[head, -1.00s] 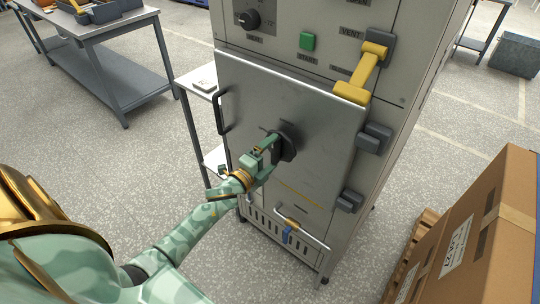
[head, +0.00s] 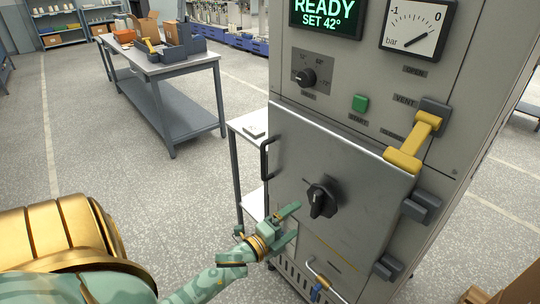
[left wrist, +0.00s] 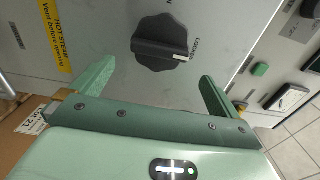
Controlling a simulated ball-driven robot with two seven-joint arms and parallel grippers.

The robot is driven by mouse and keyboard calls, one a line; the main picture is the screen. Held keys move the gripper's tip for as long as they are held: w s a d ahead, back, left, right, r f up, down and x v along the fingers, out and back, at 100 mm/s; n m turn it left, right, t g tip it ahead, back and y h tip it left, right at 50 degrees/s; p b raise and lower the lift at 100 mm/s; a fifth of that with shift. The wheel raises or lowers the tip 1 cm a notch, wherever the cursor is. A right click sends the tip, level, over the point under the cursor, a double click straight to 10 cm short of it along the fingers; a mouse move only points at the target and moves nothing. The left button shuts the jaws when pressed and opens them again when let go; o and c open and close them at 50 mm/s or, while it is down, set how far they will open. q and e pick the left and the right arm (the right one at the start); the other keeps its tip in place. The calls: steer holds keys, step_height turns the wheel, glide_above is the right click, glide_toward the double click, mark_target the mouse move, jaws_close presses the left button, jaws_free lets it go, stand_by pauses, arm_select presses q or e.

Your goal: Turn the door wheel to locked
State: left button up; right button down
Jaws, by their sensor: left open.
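The door wheel (head: 321,200) is a dark knob with a raised grip bar on the grey cabinet door (head: 345,160). In the left wrist view the wheel (left wrist: 160,42) shows a white mark at one end of its bar, and this mark lies beside the partly readable "LOCKED" lettering (left wrist: 196,47). My left gripper (head: 291,224) is open and empty, apart from the wheel, to its lower left in the head view. In the left wrist view both fingers stand wide apart with the wheel beyond them. My right gripper is not in view.
A yellow lever (head: 417,143) sits at the door's upper right, and a black door handle (head: 266,160) at its left edge. Above are a green button (head: 360,103), a small dial (head: 305,78) and a gauge (head: 416,28). A white side table (head: 247,127) stands left of the cabinet.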

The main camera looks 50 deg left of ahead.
arm_select(q)
steer(key=s, duration=0.8)
steer(key=shift+s+a, duration=0.3)
steer(key=shift+a, duration=0.05)
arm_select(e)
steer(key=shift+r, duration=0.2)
arm_select(q)
steer(key=s+f+n+g+y+p, duration=0.1)
steer(key=s+f+n+g, duration=0.4)
steer(key=f, duration=0.6)
steer(key=s+f+n+g+y+p, duration=0.25)
steer(key=s+f+n, duration=0.35)
steer(key=f, duration=0.4)
steer(key=s+d+f+n+g+p, duration=0.1)
steer(key=s+d+f+g+p, duration=0.1)
steer(key=s, duration=0.6)
steer(key=s+d+f+n+g+h+p, duration=0.1)
steer(key=s+d+f+n+g+p, duration=0.1)
steer(key=s, duration=0.6)
steer(key=s+d+f+n+g+h+p, duration=0.1)
steer(key=s+d+f+g+p, duration=0.1)
steer(key=s+d+g+p, duration=0.2)
steer(key=shift+s+d+f+g, duration=0.3)
steer(key=shift+s+d+g, duration=0.5)
steer(key=shift+s, duration=1.1)
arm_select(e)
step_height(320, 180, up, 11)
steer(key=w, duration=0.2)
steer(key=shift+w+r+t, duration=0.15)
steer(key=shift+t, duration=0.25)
